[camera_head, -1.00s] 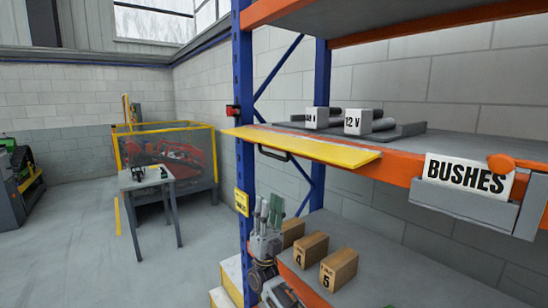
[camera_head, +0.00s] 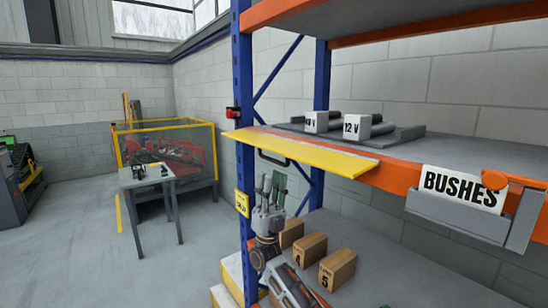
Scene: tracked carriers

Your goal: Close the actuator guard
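The actuator guard (camera_head: 305,153) is a long yellow flap. It lies nearly flat along the front edge of the rack shelf and sticks out from it. A black handle (camera_head: 272,160) hangs under its left end. Two actuators with white end blocks, one (camera_head: 317,121) with a partly readable label and one (camera_head: 356,126) marked 12 V, lie on a grey tray behind the guard. My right gripper (camera_head: 271,185) points up, just below the handle and apart from it. Its fingers look spread, with nothing between them. My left gripper is not in view.
A blue upright (camera_head: 242,90) stands left of the gripper. Several cardboard boxes, one marked 5 (camera_head: 337,270), stand on the lower shelf (camera_head: 385,260) at right. A small table (camera_head: 150,178) stands left.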

